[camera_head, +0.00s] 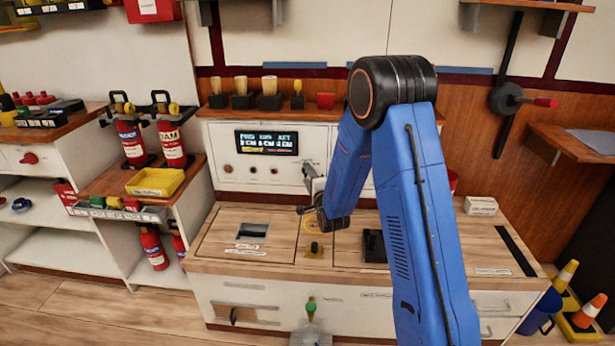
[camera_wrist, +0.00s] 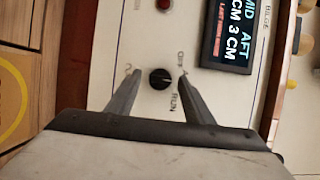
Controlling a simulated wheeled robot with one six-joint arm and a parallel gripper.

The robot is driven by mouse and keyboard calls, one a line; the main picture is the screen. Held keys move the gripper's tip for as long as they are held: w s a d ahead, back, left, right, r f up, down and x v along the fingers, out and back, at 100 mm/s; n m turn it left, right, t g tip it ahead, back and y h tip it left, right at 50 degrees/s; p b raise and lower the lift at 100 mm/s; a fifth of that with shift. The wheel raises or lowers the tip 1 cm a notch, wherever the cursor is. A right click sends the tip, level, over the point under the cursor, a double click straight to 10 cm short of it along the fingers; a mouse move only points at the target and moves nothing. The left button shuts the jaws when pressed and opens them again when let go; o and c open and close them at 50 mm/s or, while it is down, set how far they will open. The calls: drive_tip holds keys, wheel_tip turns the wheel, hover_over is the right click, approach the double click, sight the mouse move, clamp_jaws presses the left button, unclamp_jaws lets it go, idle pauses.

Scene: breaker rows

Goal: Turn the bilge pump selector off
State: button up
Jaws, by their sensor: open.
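The selector is a small round black knob (camera_wrist: 160,78) on the white panel, seen in the wrist view. An "OFF" label (camera_wrist: 181,58) and a "RUN" label (camera_wrist: 174,103) are printed beside it, with another small mark on its other side. I cannot clearly tell which label the knob points to. My gripper (camera_wrist: 160,72) is open, with one finger on each side of the knob, and does not visibly grip it.
A lit display (camera_head: 266,142) is above the panel's controls, and a red button (camera_wrist: 164,3) is near the knob.

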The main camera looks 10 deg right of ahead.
drive_tip(key=c, duration=1)
drive_tip(key=shift+c, duration=0.2)
drive_tip(key=n+g, duration=0.1)
drive_tip(key=n, duration=0.1)
drive_tip(key=n+g+h, duration=0.1)
drive_tip(key=n, duration=0.1)
drive_tip(key=n+g, duration=0.1)
drive_tip(key=n, duration=0.2)
drive_tip(key=shift+a+r+h, duration=0.15)
drive_tip(key=shift+r+h, duration=0.2)
drive_tip(key=shift+h, duration=0.05)
drive_tip(key=o, duration=1)
drive_tip(key=shift+o, duration=0.2)
